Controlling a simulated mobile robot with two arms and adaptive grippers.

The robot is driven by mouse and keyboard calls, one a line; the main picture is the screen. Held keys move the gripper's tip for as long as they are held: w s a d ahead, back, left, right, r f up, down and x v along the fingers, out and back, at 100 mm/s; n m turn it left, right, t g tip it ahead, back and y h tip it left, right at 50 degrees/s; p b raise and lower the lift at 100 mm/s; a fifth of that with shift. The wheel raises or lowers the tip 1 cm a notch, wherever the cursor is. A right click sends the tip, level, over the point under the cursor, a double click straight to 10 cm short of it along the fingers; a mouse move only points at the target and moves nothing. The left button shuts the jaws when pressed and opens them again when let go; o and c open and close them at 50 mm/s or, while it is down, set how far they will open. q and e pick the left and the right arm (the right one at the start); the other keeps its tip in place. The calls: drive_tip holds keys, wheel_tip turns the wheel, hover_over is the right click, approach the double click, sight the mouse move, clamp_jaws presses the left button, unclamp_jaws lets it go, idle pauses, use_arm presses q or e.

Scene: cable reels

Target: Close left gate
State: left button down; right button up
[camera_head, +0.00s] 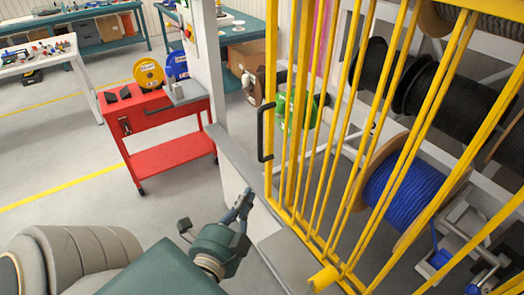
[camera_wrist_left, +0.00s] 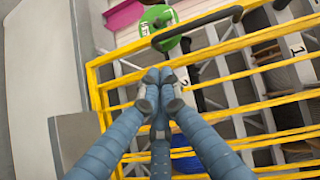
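The yellow barred gate (camera_head: 318,150) stands in front of the cable reels in the head view. A black handle (camera_head: 262,134) is on its left edge. In the wrist view the yellow bars (camera_wrist_left: 240,42) run across the picture, and the dark handle (camera_wrist_left: 197,27) lies above the fingertips. My left gripper (camera_head: 243,197) is below the handle, left of the gate's lower edge. In the wrist view its fingers (camera_wrist_left: 158,78) meet at the tips, with nothing visible between them. The gripper appears apart from the handle. My right gripper is not in view.
A grey low wall (camera_head: 232,150) and white post (camera_head: 208,60) stand left of the gate. A red cart (camera_head: 165,115) with yellow and blue spools is farther left. Behind the bars are a blue cable reel (camera_head: 405,190) and black reels (camera_head: 440,95). Open floor lies at left.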

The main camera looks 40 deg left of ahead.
use_arm(q)
wheel_tip(320, 180, up, 5)
drive_tip(key=d+m+t+h, duration=0.1)
drive_tip(key=d+m+t, duration=0.1)
drive_tip(key=m, duration=0.1)
drive_tip(key=b, duration=0.2)
approach(262, 151)
drive_tip(key=w+d+r, duration=0.1)
drive_tip(key=w+r, duration=0.2)
drive_tip(key=w, duration=0.3)
drive_tip(key=shift+w+a+r, duration=0.15)
drive_tip(key=shift+w+a, duration=0.15)
drive_tip(key=shift+a, duration=0.4)
drive_tip(key=shift+w, duration=0.15)
